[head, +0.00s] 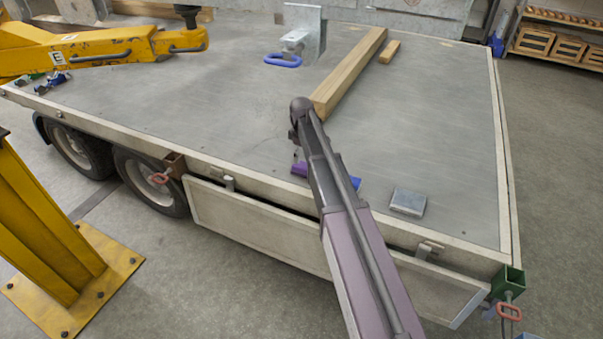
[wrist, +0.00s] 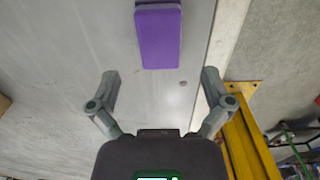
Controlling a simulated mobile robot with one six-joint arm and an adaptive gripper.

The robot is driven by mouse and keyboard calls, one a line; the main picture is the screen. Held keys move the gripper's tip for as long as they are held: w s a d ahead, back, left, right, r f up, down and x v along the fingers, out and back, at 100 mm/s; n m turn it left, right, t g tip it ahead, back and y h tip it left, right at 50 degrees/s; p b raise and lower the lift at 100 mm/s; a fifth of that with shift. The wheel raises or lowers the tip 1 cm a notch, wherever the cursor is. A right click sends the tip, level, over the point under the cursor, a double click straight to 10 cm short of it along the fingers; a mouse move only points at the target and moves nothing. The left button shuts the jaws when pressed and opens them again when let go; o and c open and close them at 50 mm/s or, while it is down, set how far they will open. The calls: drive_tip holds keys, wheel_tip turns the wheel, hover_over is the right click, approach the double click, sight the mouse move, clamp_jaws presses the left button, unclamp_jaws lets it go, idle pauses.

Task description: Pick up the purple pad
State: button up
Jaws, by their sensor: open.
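The purple pad (wrist: 158,40) lies flat on the grey trailer deck (wrist: 75,40), close to the deck's edge. In the head view, only a part of the purple pad (head: 300,169) shows to the left of my arm, which hides the rest. My gripper (wrist: 160,78) is open and empty in the wrist view. Its fingertips are spread wider than the pad, and the pad appears beyond them, centred between them.
A blue thing (head: 355,183) shows partly behind my arm. A grey metal block (head: 408,202) lies to its right. A long wooden beam (head: 350,73) and short wood piece (head: 389,52) lie farther back. A yellow post (head: 40,235) stands beside the trailer. The middle deck is clear.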

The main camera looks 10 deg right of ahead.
sight(302, 165)
drive_tip(key=shift+f, duration=0.15)
idle(0.3)
drive_tip(key=shift+d+f+b, duration=0.15)
drive_tip(key=shift+f+b, duration=2.45)
drive_tip(key=c, duration=1.2)
